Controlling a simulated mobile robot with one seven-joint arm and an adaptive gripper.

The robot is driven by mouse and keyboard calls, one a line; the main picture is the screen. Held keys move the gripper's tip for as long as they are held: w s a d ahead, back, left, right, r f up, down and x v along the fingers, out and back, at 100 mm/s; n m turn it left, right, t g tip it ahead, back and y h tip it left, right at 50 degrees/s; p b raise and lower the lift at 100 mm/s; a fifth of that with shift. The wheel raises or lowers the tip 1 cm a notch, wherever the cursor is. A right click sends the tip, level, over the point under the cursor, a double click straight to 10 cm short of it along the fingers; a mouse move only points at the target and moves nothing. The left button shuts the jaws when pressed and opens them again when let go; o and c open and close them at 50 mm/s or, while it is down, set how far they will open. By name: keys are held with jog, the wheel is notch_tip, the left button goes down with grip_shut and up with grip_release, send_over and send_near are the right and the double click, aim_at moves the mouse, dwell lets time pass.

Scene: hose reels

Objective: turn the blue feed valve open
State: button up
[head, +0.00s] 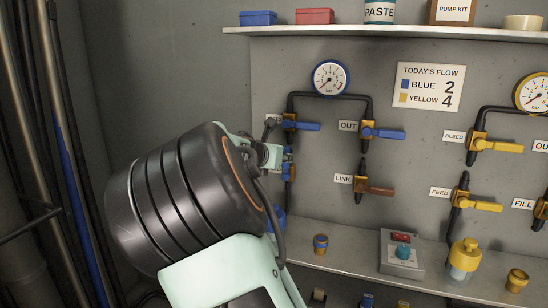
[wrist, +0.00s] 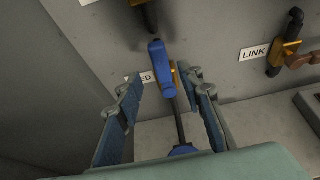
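The blue feed valve's lever (wrist: 160,66) shows in the wrist view in front of a label reading "ED", the rest of it hidden. The lever runs roughly up and down there, above a dark pipe. My gripper (wrist: 163,82) is open, one finger left of the lever and one right, with a visible gap on the left. The right finger is close to the valve body; I cannot tell whether they touch. In the head view my wrist mostly hides this valve, and only bits of blue (head: 289,172) show beside my gripper (head: 278,155).
Above is another blue-handled valve (head: 305,126). To the right are the blue OUT valve (head: 388,134), the brown LINK valve (head: 378,190) and the yellow valves (head: 485,206). A blue-rimmed gauge (head: 330,77) and a flow sign (head: 430,87) hang on the panel. A shelf (head: 400,33) overhangs it.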

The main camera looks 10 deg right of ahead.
jog(key=shift+v, duration=2.35)
